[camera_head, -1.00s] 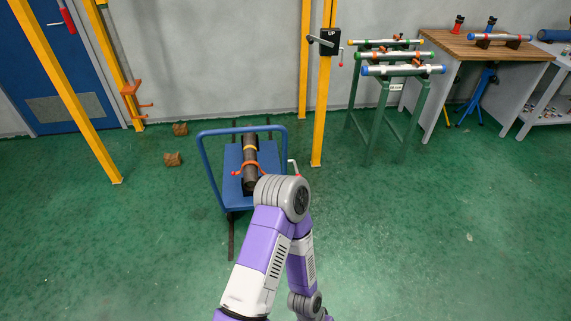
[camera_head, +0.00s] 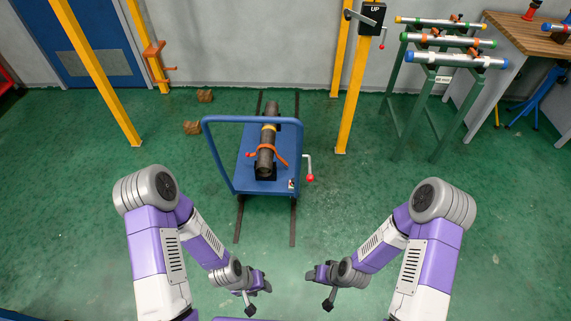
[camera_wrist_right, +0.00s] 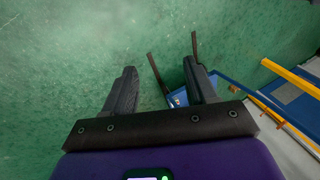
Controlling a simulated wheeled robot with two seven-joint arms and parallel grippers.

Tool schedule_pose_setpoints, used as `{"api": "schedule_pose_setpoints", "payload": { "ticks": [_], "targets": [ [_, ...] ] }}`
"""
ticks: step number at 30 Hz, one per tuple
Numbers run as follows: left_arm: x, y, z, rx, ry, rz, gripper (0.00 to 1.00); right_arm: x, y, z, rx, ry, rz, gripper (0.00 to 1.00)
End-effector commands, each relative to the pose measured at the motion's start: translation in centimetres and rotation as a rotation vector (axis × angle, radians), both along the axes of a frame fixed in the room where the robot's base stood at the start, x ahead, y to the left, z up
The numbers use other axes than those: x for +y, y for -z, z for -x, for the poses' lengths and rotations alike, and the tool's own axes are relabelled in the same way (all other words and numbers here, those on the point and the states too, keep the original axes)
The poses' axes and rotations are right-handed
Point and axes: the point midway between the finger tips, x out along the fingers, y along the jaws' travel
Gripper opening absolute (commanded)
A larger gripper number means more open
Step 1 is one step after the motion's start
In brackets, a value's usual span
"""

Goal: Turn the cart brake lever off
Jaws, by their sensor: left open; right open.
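The blue cart (camera_head: 243,176) stands on dark floor rails in the middle of the head view. The cart brake lever (camera_head: 309,170) is a pale crank with a red knob at the cart's right side, its knob end hanging down. My left gripper (camera_head: 259,296) is open and empty, low in front of the cart. My right gripper (camera_head: 318,290) is open and empty, in front and apart from the lever. In the right wrist view, its fingers (camera_wrist_right: 160,68) are spread over green floor, with part of the blue cart (camera_wrist_right: 222,85) behind the right finger.
A dark pipe (camera_head: 267,148) lies on the cart with an orange strap around it. A yellow post (camera_head: 358,95) with a crank box stands right of the cart. A green pipe rack (camera_head: 415,105) is farther right. The floor in front of the cart is clear.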

Motion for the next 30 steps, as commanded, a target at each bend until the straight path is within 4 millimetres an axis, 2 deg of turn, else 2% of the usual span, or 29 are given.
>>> {"api": "schedule_pose_setpoints", "payload": {
  "ticks": [1, 2, 3, 5, 6, 9, 12, 15, 19, 23, 30],
  "targets": [
    [0.0, 0.5, 0.0, 0.001, 0.000, 0.000, 0.43, 0.5, 1.1, -3.3, -0.121, -0.049, 0.012, 0.56],
    [0.0, 0.7, 0.0, 0.001, 0.000, 0.000, 0.43, 0.8, 1.5, -5.5, -0.210, -0.085, 0.026, 0.56],
    [0.0, 1.0, 0.0, 0.001, 0.000, 0.000, 0.43, 1.3, 1.9, -8.8, -0.341, -0.135, 0.052, 0.56],
    [0.0, 1.4, 0.0, 0.001, 0.000, 0.000, 0.43, 2.1, 2.0, -13.8, -0.550, -0.206, 0.109, 0.56],
    [0.0, 1.7, 0.0, 0.001, 0.000, 0.000, 0.43, 2.6, 1.7, -17.1, -0.690, -0.245, 0.159, 0.56],
    [0.0, 2.3, 0.0, 0.001, 0.000, 0.000, 0.43, 3.4, 0.1, -23.7, -1.007, -0.311, 0.318, 0.56],
    [0.0, 2.8, 0.0, 0.001, 0.000, 0.000, 0.43, 3.4, -2.0, -28.1, -1.241, -0.329, 0.494, 0.56],
    [0.0, 3.0, 0.0, 0.001, 0.000, 0.000, 0.43, 3.0, -3.7, -30.4, -1.380, -0.321, 0.636, 0.56],
    [0.0, 3.2, 0.0, 0.001, 0.000, 0.000, 0.43, 2.6, -5.0, -31.6, -1.460, -0.308, 0.741, 0.56],
    [0.0, 3.5, 0.0, 0.000, 0.000, 0.000, 0.43, 2.5, -5.3, -32.6, -1.483, -0.304, 0.772, 0.56],
    [0.0, 4.7, 0.0, 0.000, 0.000, 0.000, 0.43, 2.9, -5.2, -36.1, -1.481, -0.303, 0.771, 0.56]
  ]
}}
